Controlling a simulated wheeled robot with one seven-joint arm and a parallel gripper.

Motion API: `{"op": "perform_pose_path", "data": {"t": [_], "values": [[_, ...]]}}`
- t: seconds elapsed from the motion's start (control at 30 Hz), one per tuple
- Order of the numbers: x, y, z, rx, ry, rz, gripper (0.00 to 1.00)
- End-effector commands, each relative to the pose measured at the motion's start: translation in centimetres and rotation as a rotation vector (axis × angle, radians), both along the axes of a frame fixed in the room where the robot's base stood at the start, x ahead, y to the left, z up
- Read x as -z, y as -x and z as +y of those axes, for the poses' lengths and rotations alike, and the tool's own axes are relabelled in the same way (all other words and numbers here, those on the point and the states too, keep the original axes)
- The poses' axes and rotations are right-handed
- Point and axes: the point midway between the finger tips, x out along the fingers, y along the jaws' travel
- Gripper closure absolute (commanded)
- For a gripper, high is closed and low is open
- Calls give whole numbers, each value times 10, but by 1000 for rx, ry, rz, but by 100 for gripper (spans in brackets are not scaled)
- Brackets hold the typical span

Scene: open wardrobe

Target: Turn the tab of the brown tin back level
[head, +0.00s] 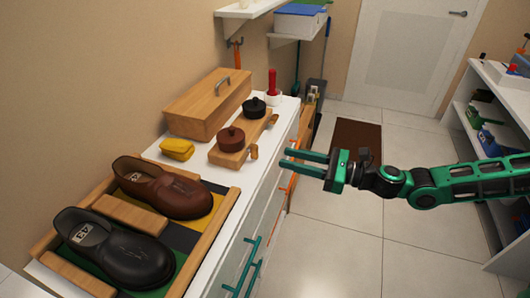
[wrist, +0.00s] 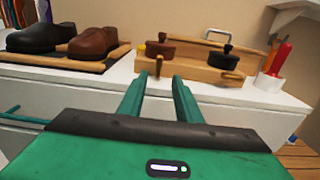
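The brown tin (head: 231,138) is a round, lidded tin with a small knob, set on a wooden stand (head: 228,158). It also shows in the wrist view (wrist: 161,52). A small wooden tab (head: 253,151) is at the stand's front beside the brown tin; in the wrist view this tab (wrist: 158,66) looks turned up and down. A black tin (head: 254,107) sits on the same stand, and its tab (head: 274,119) looks closer to level. My gripper (head: 284,158) is open and empty, in front of the stand and apart from the tab. Its two fingers point toward the brown tin.
A wooden box (head: 208,102) with a metal handle stands behind the stand. A yellow cloth-like item (head: 177,149) and a shoe tray (head: 205,238) with brown and black shoes are to the left. A red-handled tool in a white cup (head: 273,99) stands beyond the black tin.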

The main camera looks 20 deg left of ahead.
Motion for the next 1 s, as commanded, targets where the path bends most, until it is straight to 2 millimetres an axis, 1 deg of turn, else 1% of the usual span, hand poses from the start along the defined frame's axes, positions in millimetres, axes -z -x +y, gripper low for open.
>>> {"op": "perform_pose_path", "data": {"t": [0.03,0.1,0.3,0.5,0.63,0.9,0.93,0.97,1.0], "values": [[0,1,10,-5,-1,0,69],[0,0,23,-5,-1,-1,69],[0,-3,57,-5,0,-1,69],[1,-5,79,-4,2,-2,69],[0,-5,85,-3,1,-2,69],[0,-6,86,-2,2,-2,69],[0,-6,86,-2,2,-2,71],[0,-6,86,-2,2,-2,78],[0,-6,86,-2,2,-2,88]]}}
